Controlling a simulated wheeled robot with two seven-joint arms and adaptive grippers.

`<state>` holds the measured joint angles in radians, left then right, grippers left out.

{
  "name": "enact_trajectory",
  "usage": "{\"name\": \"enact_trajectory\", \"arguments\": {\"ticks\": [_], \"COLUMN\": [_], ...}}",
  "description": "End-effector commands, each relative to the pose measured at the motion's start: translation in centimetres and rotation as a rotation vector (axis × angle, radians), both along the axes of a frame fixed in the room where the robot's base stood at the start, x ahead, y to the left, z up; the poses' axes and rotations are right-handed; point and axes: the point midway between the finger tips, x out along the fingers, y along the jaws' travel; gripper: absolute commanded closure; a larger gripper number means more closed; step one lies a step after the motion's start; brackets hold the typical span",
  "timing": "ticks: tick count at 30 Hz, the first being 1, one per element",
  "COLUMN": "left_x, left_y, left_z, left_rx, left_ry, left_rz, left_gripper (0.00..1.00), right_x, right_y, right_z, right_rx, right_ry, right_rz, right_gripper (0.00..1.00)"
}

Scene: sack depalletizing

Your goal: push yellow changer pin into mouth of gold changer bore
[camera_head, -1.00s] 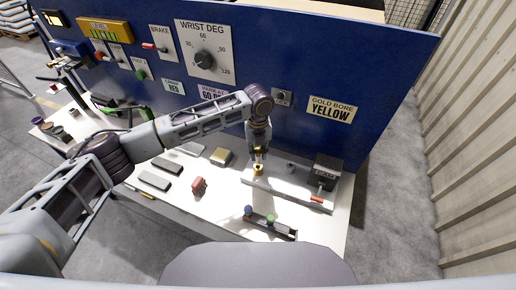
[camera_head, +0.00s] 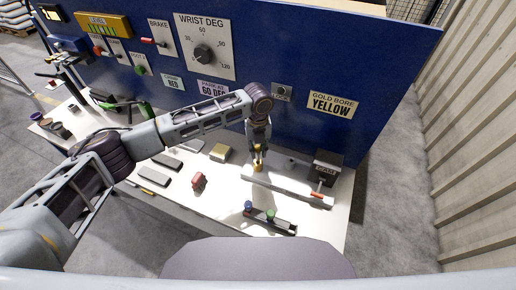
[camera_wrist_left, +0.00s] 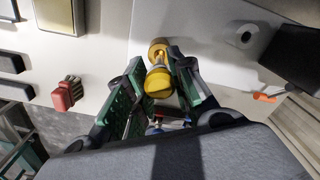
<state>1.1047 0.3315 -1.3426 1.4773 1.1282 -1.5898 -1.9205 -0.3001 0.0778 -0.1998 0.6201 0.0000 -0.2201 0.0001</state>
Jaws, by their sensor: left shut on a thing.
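My left gripper (camera_head: 258,157) points down over the pale plate at the right part of the bench. In the left wrist view its green-padded fingers (camera_wrist_left: 155,88) are shut on the yellow changer pin (camera_wrist_left: 158,84), which has a rounded yellow head. The gold changer bore (camera_wrist_left: 157,48) shows as a gold ring just beyond the pin; in the head view it is a small gold piece (camera_head: 258,169) under the fingertips. The pin's far end lines up with the bore, but I cannot tell how deep it sits. My right gripper is not in view.
A dark block with a red-tipped lever (camera_head: 317,194) stands right of the bore. A dark rack (camera_head: 271,221) with blue and green knobs lies in front. A red piece (camera_head: 198,180) and a yellowish block (camera_head: 220,153) lie to the left. The blue panel (camera_head: 300,60) rises behind.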

Motion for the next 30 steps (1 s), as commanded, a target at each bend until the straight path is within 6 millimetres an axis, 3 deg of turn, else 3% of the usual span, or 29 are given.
{"name": "enact_trajectory", "arguments": {"ticks": [30], "left_x": [-0.02], "left_y": [0.0], "left_z": [0.01], "left_rx": [0.0], "left_ry": [0.0], "left_rz": [0.0], "left_gripper": [0.98], "right_x": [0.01], "right_y": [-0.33], "right_z": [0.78], "right_rx": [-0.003], "right_ry": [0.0], "right_rz": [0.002], "right_gripper": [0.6]}}
